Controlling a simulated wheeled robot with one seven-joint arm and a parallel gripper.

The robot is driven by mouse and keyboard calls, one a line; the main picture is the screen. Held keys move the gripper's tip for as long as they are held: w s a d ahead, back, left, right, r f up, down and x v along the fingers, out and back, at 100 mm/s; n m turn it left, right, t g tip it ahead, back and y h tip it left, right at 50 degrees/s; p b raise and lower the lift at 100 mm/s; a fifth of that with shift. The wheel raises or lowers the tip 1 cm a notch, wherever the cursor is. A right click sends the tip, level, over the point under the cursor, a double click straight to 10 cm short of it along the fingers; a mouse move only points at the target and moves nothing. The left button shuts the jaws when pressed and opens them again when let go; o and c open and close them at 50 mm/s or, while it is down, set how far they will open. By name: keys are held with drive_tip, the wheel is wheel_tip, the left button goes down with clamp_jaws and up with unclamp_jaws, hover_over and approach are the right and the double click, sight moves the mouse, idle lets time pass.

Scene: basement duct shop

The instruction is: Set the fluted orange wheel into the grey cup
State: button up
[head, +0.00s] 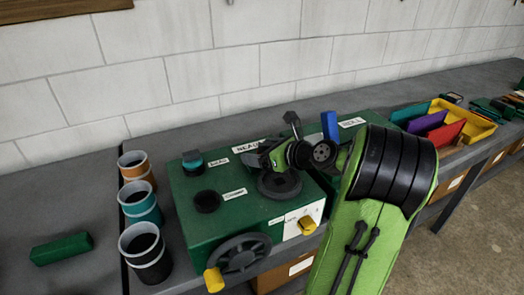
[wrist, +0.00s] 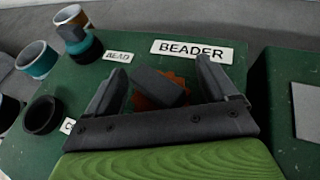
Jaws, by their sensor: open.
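The fluted orange wheel (wrist: 146,102) sits by the BEADER label on the green machine, with a dark grey block-shaped grip on top. In the wrist view it lies between the two fingers of my gripper (wrist: 160,66), which is open around it. I cannot tell whether either finger touches it. In the head view my gripper (head: 263,153) is over the machine top, and the orange wheel is hidden there. The grey cup (head: 150,262) stands upright at the machine's left, nearest in a row of cups, and its dark opening looks empty.
An orange cup (head: 137,166) and a teal cup (head: 140,202) stand behind the grey cup. A teal wheel (head: 192,161) and a black ring (head: 207,201) are on the machine top (head: 225,222). A blue upright piece (head: 329,126) stands behind my arm.

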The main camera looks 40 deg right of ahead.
drive_tip(key=shift+r, duration=0.15)
drive_tip(key=p+v, duration=0.3)
drive_tip(key=v, duration=0.9)
drive_tip(key=shift+r, duration=0.1)
